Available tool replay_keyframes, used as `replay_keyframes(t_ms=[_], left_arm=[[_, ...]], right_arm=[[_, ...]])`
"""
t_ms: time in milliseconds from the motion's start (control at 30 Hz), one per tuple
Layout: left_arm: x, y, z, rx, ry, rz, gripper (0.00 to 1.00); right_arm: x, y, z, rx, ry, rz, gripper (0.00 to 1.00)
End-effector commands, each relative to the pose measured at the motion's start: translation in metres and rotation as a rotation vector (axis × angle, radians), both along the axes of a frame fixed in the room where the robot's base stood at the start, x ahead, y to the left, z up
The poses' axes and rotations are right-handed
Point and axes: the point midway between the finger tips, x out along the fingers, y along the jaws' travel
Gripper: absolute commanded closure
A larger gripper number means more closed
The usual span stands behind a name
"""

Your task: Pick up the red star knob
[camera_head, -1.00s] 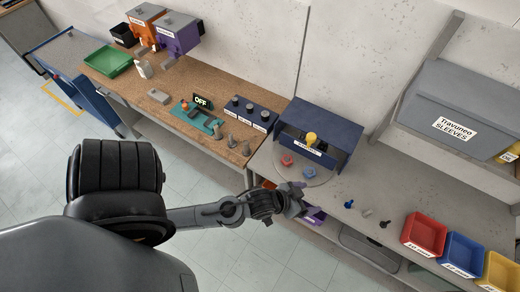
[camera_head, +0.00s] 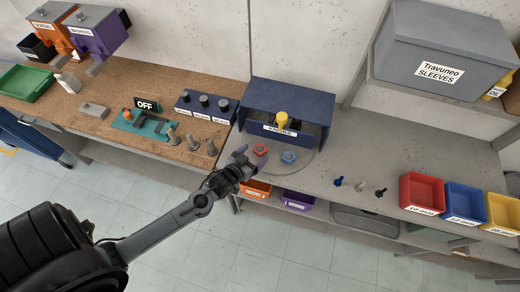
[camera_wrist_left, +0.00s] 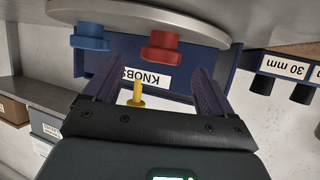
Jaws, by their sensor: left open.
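The red star knob (camera_head: 260,150) sits on a round grey disc (camera_head: 298,166) at the front of the blue KNOBS box. My left gripper (camera_head: 243,160) is just left of the red knob in the head view, open and empty. The right gripper is not in view.
The blue KNOBS box (camera_head: 283,108) with a yellow knob (camera_head: 282,120) stands behind the disc. Dark and grey posts (camera_head: 211,146) stand to the left. Red (camera_head: 421,192), blue (camera_head: 464,201) and yellow bins line the right. Small bolts (camera_head: 360,186) lie between; bare bench surrounds them.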

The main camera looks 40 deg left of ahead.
Motion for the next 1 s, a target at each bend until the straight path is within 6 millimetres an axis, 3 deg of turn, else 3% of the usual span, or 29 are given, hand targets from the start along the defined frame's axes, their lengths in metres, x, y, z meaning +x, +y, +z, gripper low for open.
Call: replay_keyframes(t_ms=[167,500,867,1000], left_arm=[[0.008,0.001,-0.004,0.0,0.0,0.0,0.15],[0.043,0.005,-0.022,0.0,-0.002,0.0,0.15],[0.049,0.006,-0.025,0.0,-0.001,-0.001,0.15],[0.048,0.006,-0.025,0.0,0.0,0.0,0.37]], right_arm=[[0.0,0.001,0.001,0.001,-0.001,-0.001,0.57],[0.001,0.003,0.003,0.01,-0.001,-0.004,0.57],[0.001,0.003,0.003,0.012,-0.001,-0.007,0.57],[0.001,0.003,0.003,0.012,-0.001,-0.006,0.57]])
